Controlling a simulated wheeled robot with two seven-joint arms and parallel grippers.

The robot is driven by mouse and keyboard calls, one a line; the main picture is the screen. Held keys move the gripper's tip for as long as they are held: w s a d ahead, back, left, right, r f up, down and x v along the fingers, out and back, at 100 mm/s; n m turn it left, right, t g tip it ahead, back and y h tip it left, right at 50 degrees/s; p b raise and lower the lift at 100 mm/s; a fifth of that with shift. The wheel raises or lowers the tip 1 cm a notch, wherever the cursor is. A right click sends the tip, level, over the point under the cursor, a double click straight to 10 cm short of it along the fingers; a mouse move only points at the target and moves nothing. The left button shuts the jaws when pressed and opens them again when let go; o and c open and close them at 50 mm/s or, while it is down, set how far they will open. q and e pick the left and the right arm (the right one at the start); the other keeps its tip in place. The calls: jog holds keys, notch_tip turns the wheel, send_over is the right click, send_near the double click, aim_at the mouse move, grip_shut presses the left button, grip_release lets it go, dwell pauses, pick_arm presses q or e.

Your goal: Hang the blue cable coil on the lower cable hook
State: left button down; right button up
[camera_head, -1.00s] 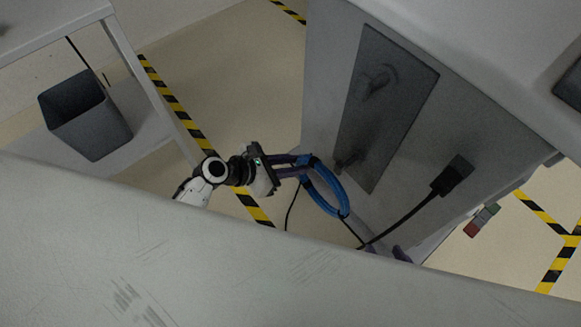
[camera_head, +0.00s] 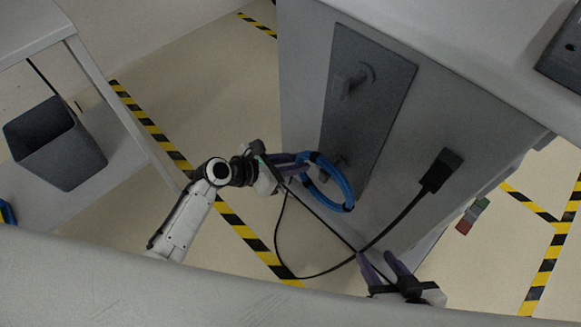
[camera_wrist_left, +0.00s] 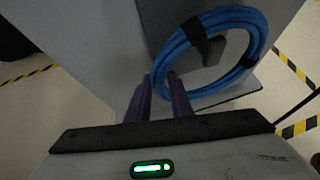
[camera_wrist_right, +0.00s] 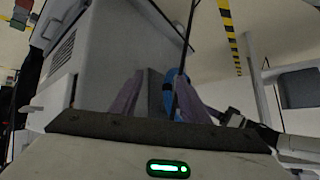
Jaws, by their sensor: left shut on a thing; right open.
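The blue cable coil (camera_head: 345,187) is a ring with black ties. My left gripper (camera_head: 303,160) is shut on its edge, also seen in the left wrist view (camera_wrist_left: 165,80). The lower cable hook (camera_head: 340,166) sticks out of the dark panel (camera_head: 372,110) on the cart's side. In the left wrist view the hook (camera_wrist_left: 208,50) shows inside the ring's outline; I cannot tell whether it passes through. The upper hook (camera_head: 352,78) is bare. My right gripper (camera_head: 383,268) is open and empty, below and right of the coil. In the right wrist view the coil (camera_wrist_right: 171,85) shows beyond its fingers.
A black cable (camera_head: 398,220) runs from a plug (camera_head: 440,170) on the cart's side, past my right gripper, and loops to the left. A dark bin (camera_head: 55,150) stands on a shelf at the left. Striped tape (camera_head: 150,125) marks the open floor.

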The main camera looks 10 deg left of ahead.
pick_arm(q)
jog(key=shift+w+d+f+b, duration=0.1)
jog(key=shift+w+d+b, duration=0.55)
jog(key=shift+w+b, duration=0.2)
jog(key=shift+w+d+f, duration=0.15)
jog(key=shift+w+f, duration=0.15)
jog(key=shift+f, duration=0.05)
jog(key=shift+w+d+f+b, duration=0.15)
jog(key=shift+f+b, duration=0.1)
jog(key=shift+f, duration=0.15)
jog(key=shift+w+d+f+b, duration=0.1)
jog(key=shift+f+b, duration=0.1)
jog(key=shift+f, duration=0.15)
pick_arm(e)
jog(key=shift+a+f+t, duration=0.25)
jog(key=shift+f+t, duration=0.05)
jog(key=shift+f, duration=0.1)
jog(key=shift+w, duration=0.1)
jog(key=shift+w, duration=0.1)
pick_arm(q)
jog(key=c, duration=1.5)
grip_release()
jog(key=shift+f, duration=0.1)
jog(key=shift+f, duration=0.1)
